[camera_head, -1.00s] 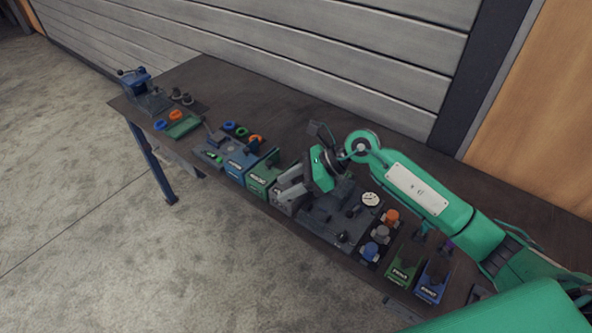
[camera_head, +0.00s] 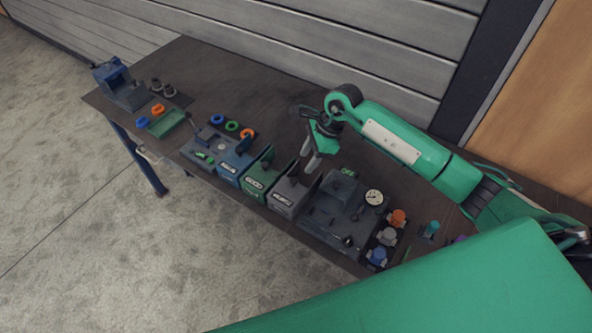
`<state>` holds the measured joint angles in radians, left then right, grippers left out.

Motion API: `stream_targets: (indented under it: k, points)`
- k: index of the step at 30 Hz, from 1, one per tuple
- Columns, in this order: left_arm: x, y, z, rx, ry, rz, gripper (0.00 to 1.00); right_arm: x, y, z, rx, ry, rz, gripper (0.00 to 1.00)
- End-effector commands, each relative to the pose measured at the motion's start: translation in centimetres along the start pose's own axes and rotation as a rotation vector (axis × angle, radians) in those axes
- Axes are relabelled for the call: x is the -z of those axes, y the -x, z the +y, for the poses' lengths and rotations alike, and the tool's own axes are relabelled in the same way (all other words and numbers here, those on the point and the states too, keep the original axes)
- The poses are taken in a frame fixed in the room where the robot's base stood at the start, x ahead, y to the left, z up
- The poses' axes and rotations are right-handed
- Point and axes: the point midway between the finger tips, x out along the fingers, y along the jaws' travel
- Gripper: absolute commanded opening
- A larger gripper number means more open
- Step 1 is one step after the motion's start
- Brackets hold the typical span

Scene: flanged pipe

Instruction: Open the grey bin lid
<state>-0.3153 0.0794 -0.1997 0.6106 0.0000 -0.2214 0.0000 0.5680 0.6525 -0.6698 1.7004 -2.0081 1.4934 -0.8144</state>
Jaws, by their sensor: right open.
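The grey bin (camera_head: 284,201) is in the row along the table's front edge, right of a green bin. A dark grey panel (camera_head: 292,171) stands up at its back, much like the raised panels on the bins beside it. I cannot tell for sure whether this panel is the lid standing open. My right gripper (camera_head: 311,164) points down just behind and right of the grey bin, with its fingers apart and nothing seen between them. It hides a little of the area behind the bin. My left gripper is out of view.
The green bin (camera_head: 256,184) and a blue bin (camera_head: 232,168) stand left of the grey one. A dark fixture plate (camera_head: 330,222) with a round dial (camera_head: 374,197) lies close on the right. The table's back strip (camera_head: 235,85) is clear.

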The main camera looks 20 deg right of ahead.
Motion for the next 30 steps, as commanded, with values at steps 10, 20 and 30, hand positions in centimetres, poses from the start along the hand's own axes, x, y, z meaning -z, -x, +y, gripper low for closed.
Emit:
stream_targets:
  k: [10,20,30]
  points:
    - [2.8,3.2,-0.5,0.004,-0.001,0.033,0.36,-0.2,-6.7,0.1,-0.003,-0.002,-0.001,0.45]
    - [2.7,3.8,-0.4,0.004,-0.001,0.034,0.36,-0.1,-9.0,0.0,0.0,0.001,-0.001,0.45]
    - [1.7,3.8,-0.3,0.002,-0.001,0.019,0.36,0.0,-9.0,0.0,0.0,0.001,-0.001,0.19]
